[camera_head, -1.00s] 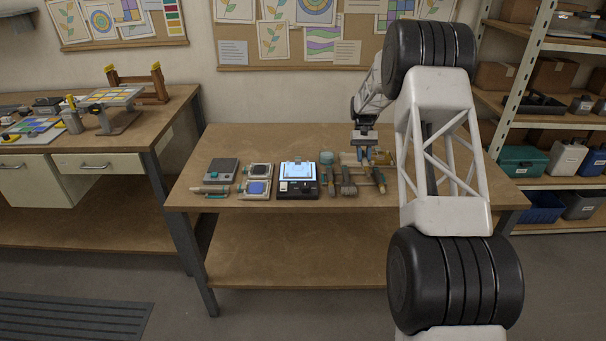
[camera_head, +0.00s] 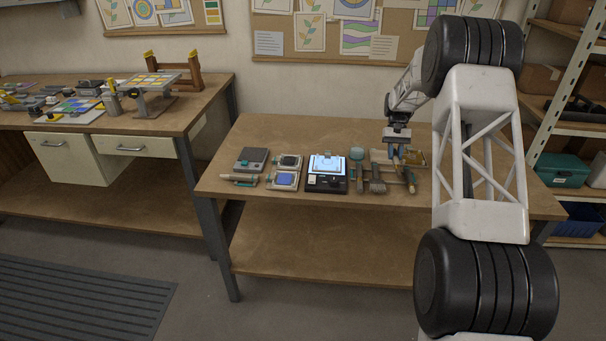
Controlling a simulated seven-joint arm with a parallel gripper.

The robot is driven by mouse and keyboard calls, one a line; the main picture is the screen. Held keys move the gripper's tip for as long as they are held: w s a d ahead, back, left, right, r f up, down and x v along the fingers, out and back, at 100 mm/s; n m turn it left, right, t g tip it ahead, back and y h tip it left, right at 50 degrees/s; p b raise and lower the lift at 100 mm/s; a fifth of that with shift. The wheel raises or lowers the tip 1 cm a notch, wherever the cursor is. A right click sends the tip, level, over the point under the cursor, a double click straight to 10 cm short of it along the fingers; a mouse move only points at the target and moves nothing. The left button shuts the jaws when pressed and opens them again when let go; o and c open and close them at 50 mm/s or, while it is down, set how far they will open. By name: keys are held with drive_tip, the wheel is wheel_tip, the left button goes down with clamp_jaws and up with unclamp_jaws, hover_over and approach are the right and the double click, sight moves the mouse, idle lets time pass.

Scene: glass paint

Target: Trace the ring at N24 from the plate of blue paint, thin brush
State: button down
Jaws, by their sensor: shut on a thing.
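My gripper (camera_head: 397,149) is over the brush holder (camera_head: 418,159) at the right of the middle table. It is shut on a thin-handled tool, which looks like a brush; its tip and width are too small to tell. The plate of blue paint (camera_head: 286,180) lies to the left, with a plate of dark paint (camera_head: 290,161) just behind it. A lit panel with a pale glass piece (camera_head: 327,163) stands on a black base between the plates and the holder. The ring and the label N24 are too small to make out.
A turquoise round pot (camera_head: 357,153) and several upright or lying tools (camera_head: 377,184) sit between the lit panel and my gripper. A grey box (camera_head: 251,159) and a teal-ended tool (camera_head: 240,178) lie at the left. The table's back strip is clear.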

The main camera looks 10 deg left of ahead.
drive_tip(key=shift+a, duration=0.1)
drive_tip(key=a+r+n+t, duration=0.1)
drive_tip(key=a+r+t, duration=0.1)
drive_tip(key=a, duration=1.2)
drive_tip(key=s+a+r+n+t, duration=0.1)
drive_tip(key=a+r+t, duration=0.2)
drive_tip(key=a, duration=1.1)
drive_tip(key=s+a+r+n+t, duration=0.1)
drive_tip(key=a+t, duration=0.4)
drive_tip(key=a, duration=1)
drive_tip(key=shift+s+r+n+t+h, duration=0.25)
drive_tip(key=shift+r+n, duration=0.25)
drive_tip(key=shift+r, duration=0.35)
drive_tip(key=shift+f, duration=0.1)
drive_tip(key=shift+f, duration=2.4)
drive_tip(key=shift+f, duration=0.6)
drive_tip(key=shift+r, duration=1.15)
drive_tip(key=shift+w+r, duration=0.1)
drive_tip(key=shift+r, duration=0.05)
